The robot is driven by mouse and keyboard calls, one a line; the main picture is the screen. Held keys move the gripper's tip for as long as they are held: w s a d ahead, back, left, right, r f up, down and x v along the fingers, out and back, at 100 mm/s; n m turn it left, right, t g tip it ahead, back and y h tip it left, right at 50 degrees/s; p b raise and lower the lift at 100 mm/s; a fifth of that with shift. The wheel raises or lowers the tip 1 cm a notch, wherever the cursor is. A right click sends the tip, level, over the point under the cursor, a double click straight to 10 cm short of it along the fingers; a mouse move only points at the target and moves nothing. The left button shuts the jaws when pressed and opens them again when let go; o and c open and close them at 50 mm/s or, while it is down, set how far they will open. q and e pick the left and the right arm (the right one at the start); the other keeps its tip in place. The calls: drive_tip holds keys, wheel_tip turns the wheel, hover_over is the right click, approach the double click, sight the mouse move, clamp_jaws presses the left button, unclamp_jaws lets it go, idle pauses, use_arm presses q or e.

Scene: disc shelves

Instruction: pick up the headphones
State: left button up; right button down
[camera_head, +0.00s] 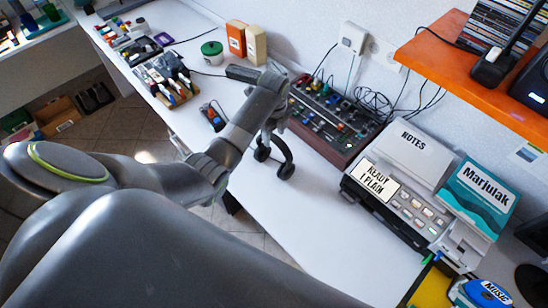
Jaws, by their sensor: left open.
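The black headphones (287,169) are on the white desk near its front edge, in the middle of the head view. One ear cup is at the left and the other at the lower right, with part of the dark band curving between them. My left gripper (269,130) points down over the headphones at the upper part of the band. It is open; its fingertips are small and dark here, and I cannot tell whether they touch the band. My left forearm hides part of the desk. My right gripper is not in view.
A mixer (330,122) with cables stands just right of the gripper. A grey machine (415,205) with books on it is further right. An orange shelf (470,80) overhangs the upper right. A small handheld device (212,116) lies left of the arm. The desk front is clear.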

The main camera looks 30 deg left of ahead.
use_arm(q)
drive_tip(key=shift+s+f+p, duration=0.1)
drive_tip(key=shift+f+p, duration=0.2)
drive_tip(key=shift+f, duration=1.7)
drive_tip(key=shift+d, duration=0.1)
clamp_jaws()
